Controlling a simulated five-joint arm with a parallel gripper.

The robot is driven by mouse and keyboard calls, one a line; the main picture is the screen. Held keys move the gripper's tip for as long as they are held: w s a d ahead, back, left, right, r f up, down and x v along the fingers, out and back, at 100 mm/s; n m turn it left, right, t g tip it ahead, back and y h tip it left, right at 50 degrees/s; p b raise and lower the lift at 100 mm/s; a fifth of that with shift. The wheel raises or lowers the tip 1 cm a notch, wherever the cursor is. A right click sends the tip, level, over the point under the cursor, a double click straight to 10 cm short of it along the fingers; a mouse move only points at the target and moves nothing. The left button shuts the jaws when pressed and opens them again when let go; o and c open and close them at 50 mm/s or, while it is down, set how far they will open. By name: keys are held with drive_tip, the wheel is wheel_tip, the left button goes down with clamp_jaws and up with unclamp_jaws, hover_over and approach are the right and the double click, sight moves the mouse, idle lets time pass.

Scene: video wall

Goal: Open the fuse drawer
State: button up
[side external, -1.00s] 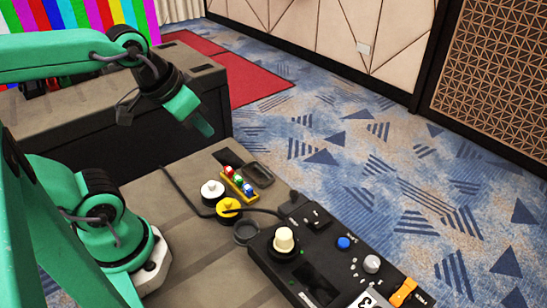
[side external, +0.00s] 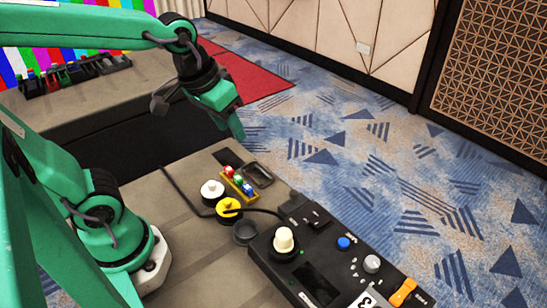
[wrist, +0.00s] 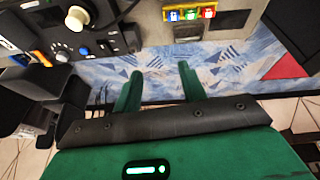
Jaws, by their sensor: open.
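I cannot be sure which part is the fuse drawer. The likeliest is a dark frame-like piece (side external: 259,174) near the far edge of the bench. It seems to show in the wrist view as a grey bracket (wrist: 188,38). Beside it is a yellow holder (side external: 238,183) with red, green and blue pieces, also in the wrist view (wrist: 190,17). My gripper (side external: 239,133) is in the air beyond the bench's far edge, apart from these parts. In the wrist view its fingers (wrist: 160,70) are spread, with only patterned carpet between their tips.
A black control panel (side external: 262,247) with knobs stands on the near right bench. A white knob (side external: 212,188), a yellow knob (side external: 228,207) and a cable lie beside the holder. A second bench (side external: 95,110) stands behind. Open carpet (side external: 370,170) lies to the right.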

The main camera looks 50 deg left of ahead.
drive_tip(key=w+d+f+n+g, duration=0.2)
drive_tip(key=w+d+f, duration=0.15)
drive_tip(key=w, duration=0.25)
drive_tip(key=n+g, duration=0.1)
drive_tip(key=g, duration=0.1)
hover_over(294, 192)
wheel_tip(294, 192, down, 6)
drive_tip(key=shift+f, duration=0.1)
drive_tip(key=shift+f, duration=0.1)
drive_tip(key=shift+f, duration=3.8)
clamp_jaws()
